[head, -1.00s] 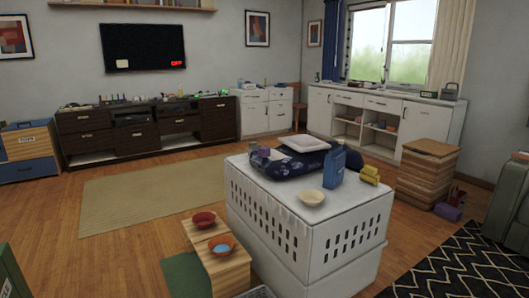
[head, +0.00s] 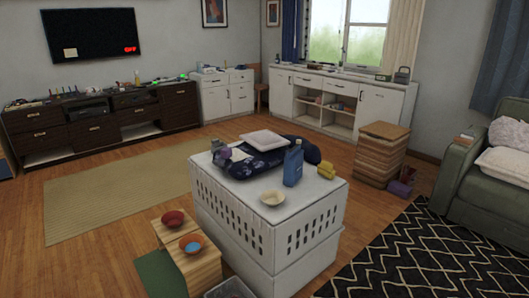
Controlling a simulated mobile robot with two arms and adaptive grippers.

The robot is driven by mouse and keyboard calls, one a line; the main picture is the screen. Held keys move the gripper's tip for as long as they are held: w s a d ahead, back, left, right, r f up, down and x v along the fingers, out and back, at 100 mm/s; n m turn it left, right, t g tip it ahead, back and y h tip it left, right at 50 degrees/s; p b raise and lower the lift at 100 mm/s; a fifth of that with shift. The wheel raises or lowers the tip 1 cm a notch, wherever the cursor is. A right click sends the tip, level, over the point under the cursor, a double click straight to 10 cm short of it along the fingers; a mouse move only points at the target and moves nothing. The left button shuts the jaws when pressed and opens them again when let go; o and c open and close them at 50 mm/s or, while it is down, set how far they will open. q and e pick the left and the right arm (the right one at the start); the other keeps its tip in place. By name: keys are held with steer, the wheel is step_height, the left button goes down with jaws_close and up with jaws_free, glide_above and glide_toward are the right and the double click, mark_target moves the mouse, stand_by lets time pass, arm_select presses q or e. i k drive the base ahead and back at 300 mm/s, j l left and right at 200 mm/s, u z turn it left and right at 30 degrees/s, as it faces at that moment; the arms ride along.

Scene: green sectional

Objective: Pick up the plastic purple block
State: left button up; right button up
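A small purple item (head: 222,154) sits on the left part of the white hamper's top (head: 322,187), beside a dark blue patterned cloth bundle (head: 262,160). It is too small to tell whether it is a block. Another purple item (head: 401,187) is on the floor at the right, by the wicker basket (head: 382,155); its exact shape is unclear. Neither of my grippers shows in the head view.
The hamper also bears a cream bowl (head: 272,198), a blue bottle (head: 293,164) and yellow blocks (head: 326,171). Wooden boxes (head: 200,268) with two bowls stand in front left. A green sofa (head: 466,190) is at right. Floor between hamper and basket is clear.

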mark_target(226, 152)
steer(key=i+j+z, duration=0.2)
steer(key=z, duration=0.2)
steer(key=i+j+z, duration=0.2)
steer(key=z, duration=0.2)
steer(key=i+j+z, duration=0.15)
steer(key=j+z, duration=0.25)
